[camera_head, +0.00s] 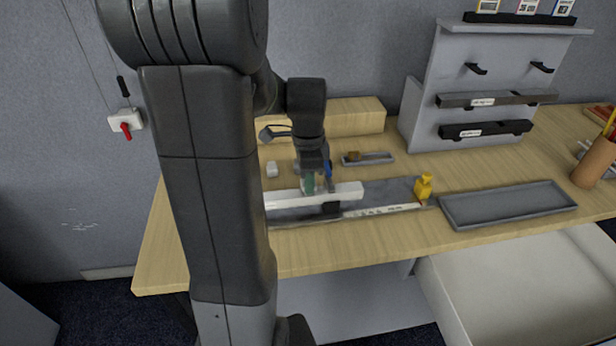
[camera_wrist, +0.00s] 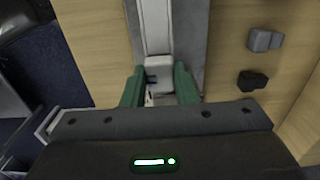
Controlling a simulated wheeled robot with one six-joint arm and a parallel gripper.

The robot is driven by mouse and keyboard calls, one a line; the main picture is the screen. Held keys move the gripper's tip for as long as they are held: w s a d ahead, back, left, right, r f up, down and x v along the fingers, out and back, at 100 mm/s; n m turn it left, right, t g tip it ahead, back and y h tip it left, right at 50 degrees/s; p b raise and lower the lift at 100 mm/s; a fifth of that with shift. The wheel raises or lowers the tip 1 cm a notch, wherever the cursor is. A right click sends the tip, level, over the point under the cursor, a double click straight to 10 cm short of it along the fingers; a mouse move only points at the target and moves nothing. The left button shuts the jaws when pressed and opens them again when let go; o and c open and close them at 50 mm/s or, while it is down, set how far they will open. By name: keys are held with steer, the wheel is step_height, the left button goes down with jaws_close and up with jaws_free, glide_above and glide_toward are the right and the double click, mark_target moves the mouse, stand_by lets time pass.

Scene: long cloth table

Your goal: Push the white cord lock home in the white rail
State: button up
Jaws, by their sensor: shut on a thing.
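The white rail (camera_head: 345,192) lies lengthwise on a grey mat or fixture on the table. It runs away as a pale channel between grey strips in the wrist view (camera_wrist: 156,28). My gripper (camera_head: 311,188) is down at the rail.
A yellow piece (camera_head: 423,188) stands at the fixture's right end. An empty grey tray (camera_head: 508,205) lies further right, and a small tray (camera_head: 368,159) lies behind. A small white block (camera_head: 271,169) is behind the rail. A grey stand (camera_head: 480,80) rises at the back.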

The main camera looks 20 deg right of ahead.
steer(key=shift+f+b, duration=0.45)
steer(key=shift+f, duration=0.25)
steer(key=o, duration=1.1)
steer(key=shift+c, duration=0.2)
steer(key=shift+r, duration=0.1)
step_height(320, 180, up, 14)
steer(key=shift+f, duration=0.25)
step_height(320, 180, down, 13)
steer(key=shift+f, duration=0.2)
steer(key=shift+r+p, duration=0.3)
steer(key=shift+p, duration=0.05)
